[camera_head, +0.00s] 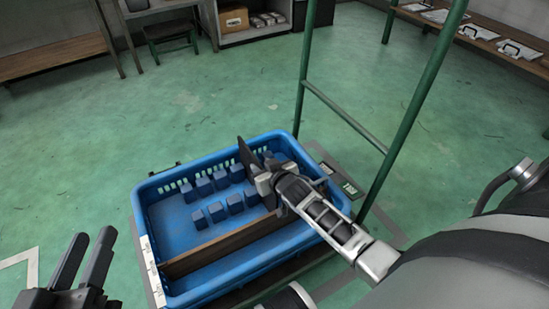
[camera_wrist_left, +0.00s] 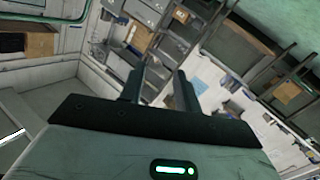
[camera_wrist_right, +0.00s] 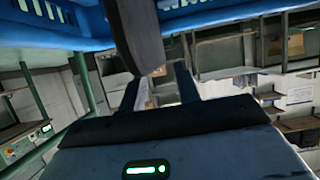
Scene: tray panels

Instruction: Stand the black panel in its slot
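The black panel (camera_head: 247,157) stands on edge at the back of the blue crate (camera_head: 152,215), among the blue pegs (camera_head: 220,180); its lower part is hidden by pegs and gripper. I cannot tell whether it is seated in a slot. My right gripper (camera_head: 262,181) is at the panel's near side. In the right wrist view, the panel's dark end (camera_wrist_right: 140,40) shows by the left finger, with a gap to the other finger; the fingers of the right gripper (camera_wrist_right: 158,85) are apart. My left gripper (camera_head: 84,262) is open and empty, left of the crate; its fingers (camera_wrist_left: 158,85) show nothing between them.
A brown divider (camera_head: 220,246) crosses the crate's near part. Several blue pegs stand in rows inside. A green post frame (camera_head: 345,118) rises right of the crate. Benches (camera_head: 60,57) and shelves (camera_head: 262,30) stand at the back; the green floor between is clear.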

